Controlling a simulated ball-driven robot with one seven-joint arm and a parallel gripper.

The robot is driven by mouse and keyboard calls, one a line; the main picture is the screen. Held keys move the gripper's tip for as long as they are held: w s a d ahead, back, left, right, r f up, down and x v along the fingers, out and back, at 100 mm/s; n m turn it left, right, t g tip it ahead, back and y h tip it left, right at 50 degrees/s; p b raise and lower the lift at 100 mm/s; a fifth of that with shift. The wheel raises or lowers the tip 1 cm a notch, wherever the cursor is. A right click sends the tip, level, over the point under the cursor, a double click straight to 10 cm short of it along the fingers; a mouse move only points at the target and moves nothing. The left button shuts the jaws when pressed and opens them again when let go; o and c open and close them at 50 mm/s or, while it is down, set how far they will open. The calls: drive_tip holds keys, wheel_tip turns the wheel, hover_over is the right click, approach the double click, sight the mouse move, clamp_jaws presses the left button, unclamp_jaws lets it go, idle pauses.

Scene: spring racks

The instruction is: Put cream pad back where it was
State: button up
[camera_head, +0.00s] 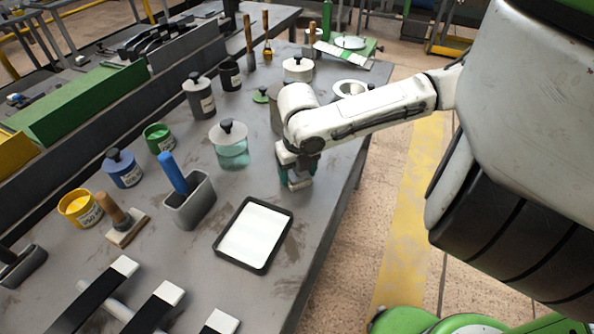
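A black-rimmed tray (219,246) lies on the near part of the bench with a pale, almost white flat surface (255,236) inside it. A wooden-handled tool with a flat cream base (128,229) stands to the left of the tray. I cannot tell for certain which of these is the cream pad. My gripper (299,184) points down close to the bench top, behind and to the right of the tray. A small whitish patch shows at its tips; I cannot tell whether it is a held thing or part of the fingers.
A grey holder (189,204) with a blue-handled tool, a glass jar (231,152), and yellow (80,208), blue (122,168) and green (158,138) cans stand left of my arm. Black strips with white ends (125,266) lie in front. The bench's right edge runs close beside my gripper.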

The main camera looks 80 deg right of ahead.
drive_tip(key=o, duration=0.3)
drive_tip(key=shift+o, duration=0.2)
drive_tip(key=r, duration=0.4)
drive_tip(key=a+r, duration=0.1)
drive_tip(key=r, duration=0.3)
drive_tip(key=r+p, duration=0.1)
drive_tip(key=r, duration=0.3)
drive_tip(key=shift+s+a+r, duration=0.15)
